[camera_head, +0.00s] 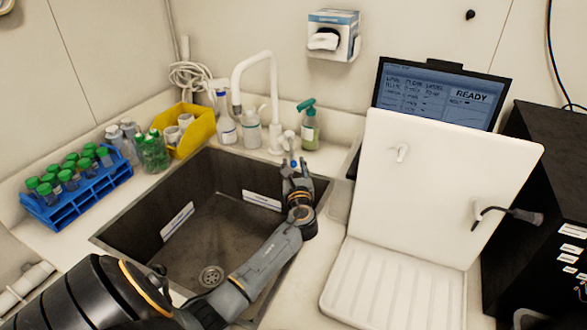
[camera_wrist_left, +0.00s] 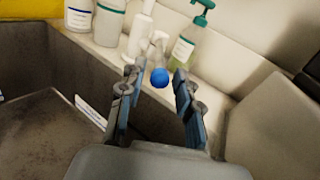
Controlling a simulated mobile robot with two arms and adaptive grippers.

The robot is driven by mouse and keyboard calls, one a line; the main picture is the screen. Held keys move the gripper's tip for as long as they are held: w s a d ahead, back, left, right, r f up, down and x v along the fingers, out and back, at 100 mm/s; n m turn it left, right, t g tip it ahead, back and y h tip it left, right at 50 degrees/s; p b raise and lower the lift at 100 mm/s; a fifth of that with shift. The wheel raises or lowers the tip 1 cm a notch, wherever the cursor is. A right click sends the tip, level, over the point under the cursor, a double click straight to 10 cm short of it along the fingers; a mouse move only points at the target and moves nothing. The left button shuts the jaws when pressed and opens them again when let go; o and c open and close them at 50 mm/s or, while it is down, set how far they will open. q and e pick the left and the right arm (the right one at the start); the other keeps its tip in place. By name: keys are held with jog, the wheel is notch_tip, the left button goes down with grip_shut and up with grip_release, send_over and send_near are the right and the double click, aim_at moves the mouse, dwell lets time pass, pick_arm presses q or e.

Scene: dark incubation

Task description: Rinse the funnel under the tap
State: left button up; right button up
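The white tap (camera_head: 273,100) rises behind the sink (camera_head: 215,215) and its spout curves left over the basin. My left gripper (camera_head: 294,165) is at the sink's back right corner, just in front of the tap base. Its fingers are open in the left wrist view (camera_wrist_left: 158,95). A blue ball-shaped knob (camera_wrist_left: 160,77) shows between the fingertips, with a visible gap to the fingers; it appears to belong to the tap, but the gripper hides its join. I cannot make out a funnel in either view. My right gripper is not in view.
Several bottles, including a green-topped one (camera_head: 309,127), stand behind the sink. A yellow bin (camera_head: 195,130) and blue tube rack (camera_head: 85,195) stand left. A white pegged board (camera_head: 440,180) with a ribbed tray (camera_head: 390,290) and a dark cabinet (camera_head: 545,140) stand right.

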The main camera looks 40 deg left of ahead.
pick_arm(q)
jog(key=shift+x, duration=0.95)
jog(key=shift+c, duration=0.2)
grip_shut()
